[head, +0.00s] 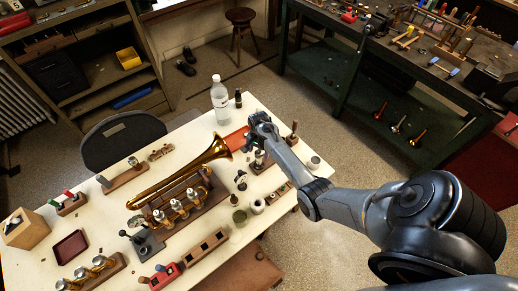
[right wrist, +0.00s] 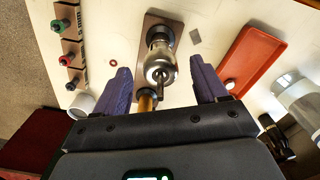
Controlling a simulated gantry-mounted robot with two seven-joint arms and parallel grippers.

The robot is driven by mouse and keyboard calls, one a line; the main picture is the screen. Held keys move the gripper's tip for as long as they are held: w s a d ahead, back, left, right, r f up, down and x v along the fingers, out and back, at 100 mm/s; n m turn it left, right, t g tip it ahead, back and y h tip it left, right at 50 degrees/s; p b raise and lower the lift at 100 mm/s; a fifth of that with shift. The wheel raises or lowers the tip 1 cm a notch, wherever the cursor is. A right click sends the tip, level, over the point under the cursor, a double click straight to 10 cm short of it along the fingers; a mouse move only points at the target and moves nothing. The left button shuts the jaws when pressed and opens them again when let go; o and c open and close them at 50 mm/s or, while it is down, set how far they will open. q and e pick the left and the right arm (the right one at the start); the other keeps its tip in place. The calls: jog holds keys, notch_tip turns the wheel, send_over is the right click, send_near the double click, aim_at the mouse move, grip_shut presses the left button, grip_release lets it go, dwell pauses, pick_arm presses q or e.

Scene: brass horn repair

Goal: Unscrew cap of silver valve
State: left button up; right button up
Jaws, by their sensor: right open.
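The silver valve (right wrist: 160,60) stands on a small brown base (right wrist: 151,22) in the right wrist view, its rounded metal end facing the camera. My right gripper (right wrist: 160,66) is open, with one dark blue finger on each side of the valve and a visible gap on both sides. A brass-coloured cylinder (right wrist: 147,101) shows just below the valve, partly hidden by the gripper body. In the head view my right gripper (head: 259,135) is above the right part of the white table and partly hides the valve area. My left gripper is out of view.
A brass trumpet (head: 186,171) lies on its holder to the left. An orange-red tray (right wrist: 252,62) and a clear bottle (right wrist: 301,103) stand right of the valve. A rack with coloured caps (right wrist: 66,40) and a white cup (right wrist: 81,103) are to its left.

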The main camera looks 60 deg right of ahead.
jog(key=c, duration=0.9)
jog(key=o, duration=0.3)
jog(key=c, duration=0.6)
jog(key=shift+r+n+p, duration=0.2)
jog(key=shift+n+p, duration=0.6)
jog(key=shift+n, duration=0.5)
jog(key=shift+n+p, duration=0.4)
jog(key=shift+n, duration=0.7)
jog(key=shift+f, duration=0.1)
jog(key=shift+n, duration=0.3)
